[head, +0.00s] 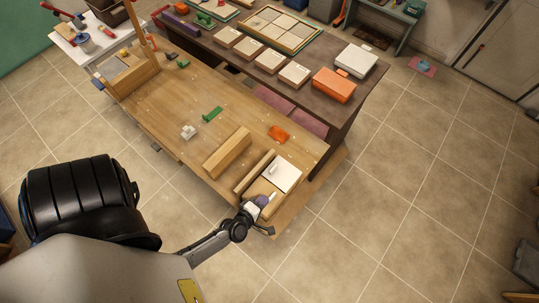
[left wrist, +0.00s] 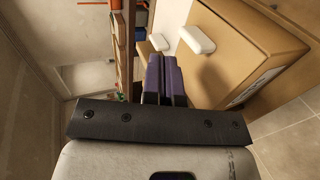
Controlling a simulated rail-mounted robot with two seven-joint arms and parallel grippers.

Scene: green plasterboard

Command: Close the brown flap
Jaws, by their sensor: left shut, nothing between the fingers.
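A low light-wood box (head: 253,173) sits at the near right end of the wooden table. It has a white panel (head: 287,175) with a small handle and a brown panel beside it that I take for the brown flap (head: 262,188). My left gripper (head: 266,199) is at the brown panel's near edge. My right gripper is not in view.
A wooden block (head: 228,153) lies left of the box. An orange piece (head: 278,133), a green piece (head: 212,114) and a small white piece (head: 188,132) lie on the table (head: 165,110). A dark bench (head: 335,112) with boxes stands behind.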

